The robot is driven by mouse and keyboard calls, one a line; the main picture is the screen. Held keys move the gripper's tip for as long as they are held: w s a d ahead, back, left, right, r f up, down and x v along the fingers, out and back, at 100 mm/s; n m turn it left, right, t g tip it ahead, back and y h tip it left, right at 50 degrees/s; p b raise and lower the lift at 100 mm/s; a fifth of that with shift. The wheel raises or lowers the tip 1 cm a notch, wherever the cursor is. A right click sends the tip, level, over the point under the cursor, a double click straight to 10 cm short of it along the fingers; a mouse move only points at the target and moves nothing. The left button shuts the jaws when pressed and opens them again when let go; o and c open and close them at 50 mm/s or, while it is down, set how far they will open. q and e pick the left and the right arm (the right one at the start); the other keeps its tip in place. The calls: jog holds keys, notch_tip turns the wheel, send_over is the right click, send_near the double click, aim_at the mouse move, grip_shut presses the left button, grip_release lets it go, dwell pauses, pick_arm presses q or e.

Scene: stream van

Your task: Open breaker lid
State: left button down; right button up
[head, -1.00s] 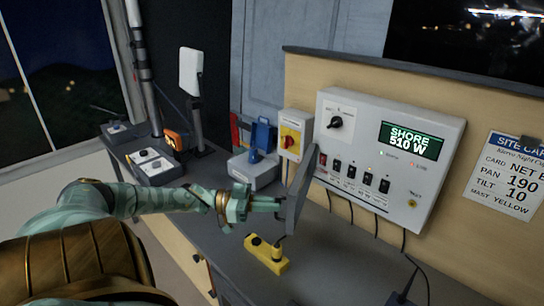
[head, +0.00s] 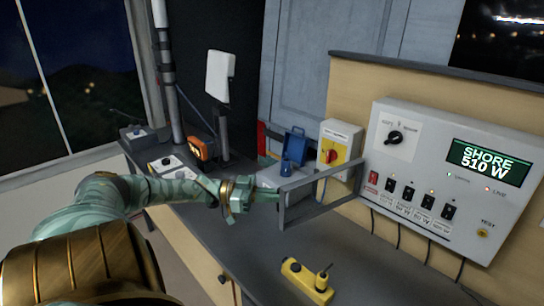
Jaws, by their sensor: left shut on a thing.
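The breaker lid (head: 325,215) is a grey rectangular frame, see-through in its middle. It stands swung out to the left from the left side of the white power panel (head: 445,215). The row of black breaker switches (head: 408,195) on the panel is uncovered. My left gripper (head: 270,194) is at the lid's free outer edge, shut on it; the fingertips are small and partly hidden there. The panel's display reads SHORE 510 W. My right gripper is not in view.
A yellow-and-red rotary switch box (head: 338,148) is on the wall behind the lid. A grey box with a blue part (head: 294,150) stands on the desk beyond my gripper. A yellow device (head: 305,282) lies in front on the grey desk (head: 370,270). Cables hang below the panel.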

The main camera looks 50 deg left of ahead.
pick_arm(q)
jog(key=shift+w+r, duration=0.15)
jog(key=shift+r, duration=0.1)
jog(key=c, duration=1.6)
grip_release()
jog(key=shift+w, duration=0.15)
jog(key=shift+o, duration=0.3)
jog(key=shift+w+d+f, duration=0.2)
jog(key=shift+w+d, duration=0.05)
jog(key=shift+w, duration=0.2)
jog(key=b+v, duration=0.1)
jog(key=v, duration=1.5)
jog(key=shift+s+a, duration=0.25)
